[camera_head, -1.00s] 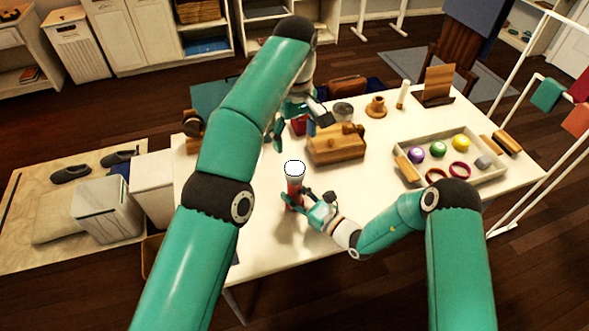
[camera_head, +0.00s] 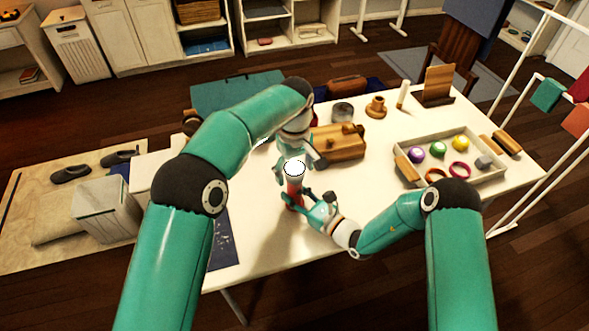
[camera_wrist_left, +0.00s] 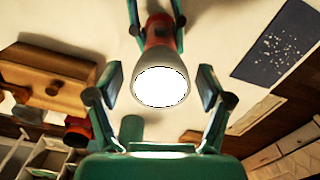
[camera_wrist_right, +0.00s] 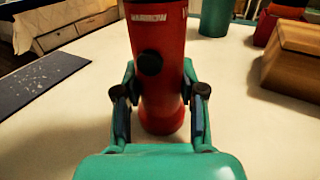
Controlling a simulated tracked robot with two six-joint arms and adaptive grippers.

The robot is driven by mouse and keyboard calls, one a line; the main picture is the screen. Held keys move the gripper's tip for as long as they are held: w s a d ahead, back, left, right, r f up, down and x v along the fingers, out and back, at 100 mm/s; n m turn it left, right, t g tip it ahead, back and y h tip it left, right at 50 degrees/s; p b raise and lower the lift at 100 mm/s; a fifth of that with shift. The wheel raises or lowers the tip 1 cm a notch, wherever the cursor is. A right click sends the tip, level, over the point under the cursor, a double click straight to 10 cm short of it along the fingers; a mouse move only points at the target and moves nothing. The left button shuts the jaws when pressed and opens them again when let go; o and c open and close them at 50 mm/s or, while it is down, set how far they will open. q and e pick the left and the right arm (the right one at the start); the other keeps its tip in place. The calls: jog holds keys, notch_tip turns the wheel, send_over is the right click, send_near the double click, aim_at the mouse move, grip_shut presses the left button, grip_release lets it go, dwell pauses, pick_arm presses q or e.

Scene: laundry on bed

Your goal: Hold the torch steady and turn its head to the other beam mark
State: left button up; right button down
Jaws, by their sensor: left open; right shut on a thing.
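The torch (camera_head: 294,187) stands upright on the white table, red body with a pale head and a bright white lens facing up. My right gripper (camera_wrist_right: 160,100) is shut on the red body, low down, with a finger on each side; "NARROW" and a black button show above it. My left gripper (camera_wrist_left: 160,88) is open above the torch head (camera_wrist_left: 162,78). Its fingers are spread to either side of the lens, apart from it. In the head view the left wrist partly hides the space around the torch head.
A wooden box (camera_head: 340,142) stands close behind the torch. A tray (camera_head: 490,176) with coloured balls and rings lies at the right. A dark speckled mat (camera_wrist_left: 275,45) lies on the table. The table's front is clear.

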pick_arm(q)
jog(key=shift+c, duration=0.3)
jog(key=c, duration=1.1)
jog(key=shift+c, duration=0.2)
jog(key=shift+m, duration=0.4)
jog(key=m, duration=1.2)
jog(key=shift+m, duration=0.3)
jog(key=m, duration=0.4)
jog(key=shift+m, duration=0.3)
